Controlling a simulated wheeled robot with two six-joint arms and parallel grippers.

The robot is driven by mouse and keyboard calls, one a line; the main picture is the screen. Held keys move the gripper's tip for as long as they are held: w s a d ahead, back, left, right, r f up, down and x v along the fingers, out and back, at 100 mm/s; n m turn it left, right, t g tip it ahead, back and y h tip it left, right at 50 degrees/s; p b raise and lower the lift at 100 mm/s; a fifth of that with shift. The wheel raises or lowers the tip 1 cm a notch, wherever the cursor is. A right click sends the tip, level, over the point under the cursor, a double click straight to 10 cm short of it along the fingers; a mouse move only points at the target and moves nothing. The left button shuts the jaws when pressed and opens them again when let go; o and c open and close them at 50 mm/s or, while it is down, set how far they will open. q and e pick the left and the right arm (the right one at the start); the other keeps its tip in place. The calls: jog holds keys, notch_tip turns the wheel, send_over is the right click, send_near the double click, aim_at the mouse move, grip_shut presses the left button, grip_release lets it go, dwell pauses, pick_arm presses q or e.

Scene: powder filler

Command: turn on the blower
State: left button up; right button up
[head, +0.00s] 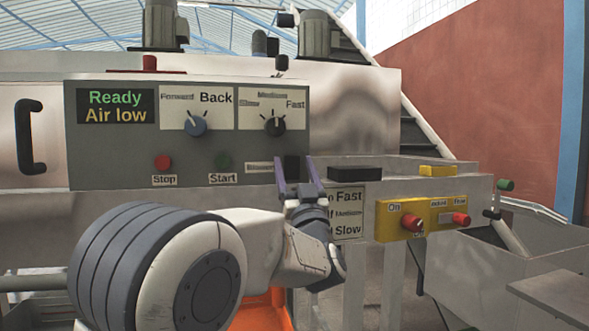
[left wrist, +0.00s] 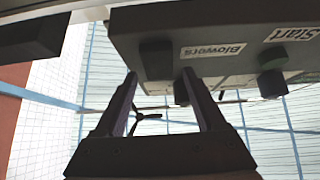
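The grey control panel (head: 130,170) fills the left and middle of the head view. A dark blower switch (head: 292,168) sits at its lower right edge beside a small white label. In the left wrist view this switch (left wrist: 156,60) is a dark block next to the label "Blowers" (left wrist: 213,50). My left gripper (head: 298,178) is open, pointing up at the switch, with one finger on either side of it in the head view. In the left wrist view the open fingers (left wrist: 160,84) stand just below the switch; whether they touch it I cannot tell. My right gripper is out of view.
A yellow control box (head: 430,217) is to the right.

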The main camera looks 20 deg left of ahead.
pick_arm(q)
jog(key=v, duration=1)
jog(key=shift+f+b, duration=0.2)
jog(key=shift+b, duration=0.25)
jog(key=shift+s, duration=0.1)
